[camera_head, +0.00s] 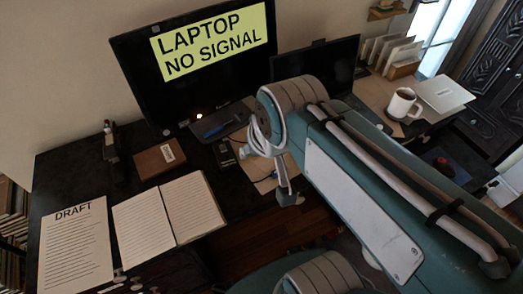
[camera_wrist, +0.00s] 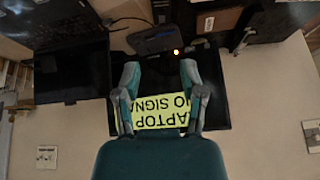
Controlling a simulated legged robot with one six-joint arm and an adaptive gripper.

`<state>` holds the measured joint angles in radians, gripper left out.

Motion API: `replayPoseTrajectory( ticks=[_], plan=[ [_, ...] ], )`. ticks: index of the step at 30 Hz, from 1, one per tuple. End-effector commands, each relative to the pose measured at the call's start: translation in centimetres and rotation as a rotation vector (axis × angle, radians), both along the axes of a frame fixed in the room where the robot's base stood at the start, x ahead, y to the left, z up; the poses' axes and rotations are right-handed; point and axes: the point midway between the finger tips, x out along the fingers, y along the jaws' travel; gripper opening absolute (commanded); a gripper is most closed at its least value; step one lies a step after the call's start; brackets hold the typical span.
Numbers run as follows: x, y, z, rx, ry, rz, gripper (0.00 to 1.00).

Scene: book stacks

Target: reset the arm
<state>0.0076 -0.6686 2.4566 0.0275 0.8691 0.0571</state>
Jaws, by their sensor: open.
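My teal and grey arm reaches from the lower right over the desk in the head view. My gripper (camera_head: 268,172) is at its far end, above the desk and in front of the monitors, partly covered by the wrist. In the wrist view my gripper (camera_wrist: 160,72) has its two fingers spread apart with nothing between them. Behind the fingers is the large monitor (camera_wrist: 215,118), seen upside down.
A monitor (camera_head: 130,62) reads "LAPTOP NO SIGNAL"; a darker screen (camera_head: 335,62) stands beside it. The dark desk (camera_head: 62,165) holds an open book (camera_head: 165,215), a DRAFT sheet (camera_head: 75,250) and a brown box (camera_head: 160,158). A white mug (camera_head: 402,103) stands at the right.

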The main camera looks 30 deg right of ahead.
Motion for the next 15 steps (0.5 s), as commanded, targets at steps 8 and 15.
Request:
replayPoseTrajectory(
  ticks=[8,15],
  plan=[
    [-2.3,-0.2,-0.3,-0.055,-0.007,0.066,0.53],
    [-2.2,-0.2,-0.3,-0.055,-0.007,0.065,0.53]
  ],
)
